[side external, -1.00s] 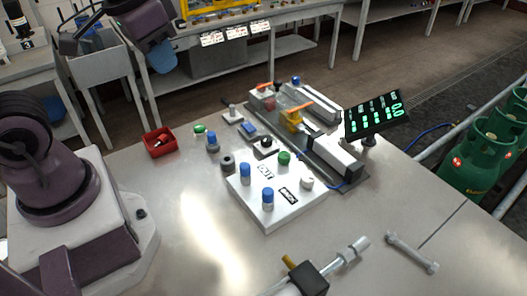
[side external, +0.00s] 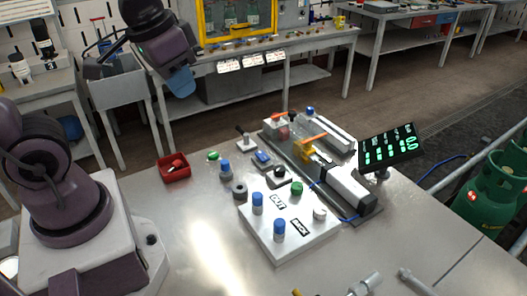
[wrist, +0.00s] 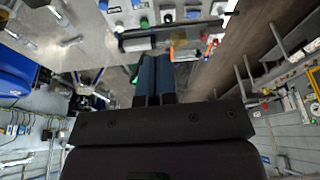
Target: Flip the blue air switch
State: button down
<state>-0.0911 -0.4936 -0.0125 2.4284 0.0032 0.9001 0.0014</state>
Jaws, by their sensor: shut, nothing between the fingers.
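Several blue parts could be the air switch, and I cannot tell which one is. In the side view, a small blue-topped part (side external: 262,157) sits on a flat base on the bench. Two blue-capped knobs (side external: 257,203) stand on the white control box (side external: 290,240). Another blue-capped cylinder (side external: 225,169) stands behind the box. My gripper (side external: 181,82) is high above and beyond the bench's back-left edge, apart from all of these. In the wrist view my gripper's blue fingers (wrist: 154,58) are together and empty.
A red tray (side external: 175,172) lies at the bench's left. A lever switch (side external: 245,144) stands behind the small blue part. A cylinder rig (side external: 345,190) and a tilted display (side external: 391,147) stand to the right. Bare bench lies left of the box.

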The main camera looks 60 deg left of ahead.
jog(key=w+a+f+m+g, duration=0.3)
jog(key=w+a+f, duration=0.2)
jog(key=w, duration=0.4)
jog(key=m, duration=1.4)
send_over(261, 153)
notch_tip(261, 153, down, 10)
jog(key=shift+m+g, duration=0.3)
jog(key=shift+m, duration=0.6)
notch_tip(261, 153, down, 14)
jog(key=shift+a+f, duration=0.1)
jog(key=shift+h, duration=0.3)
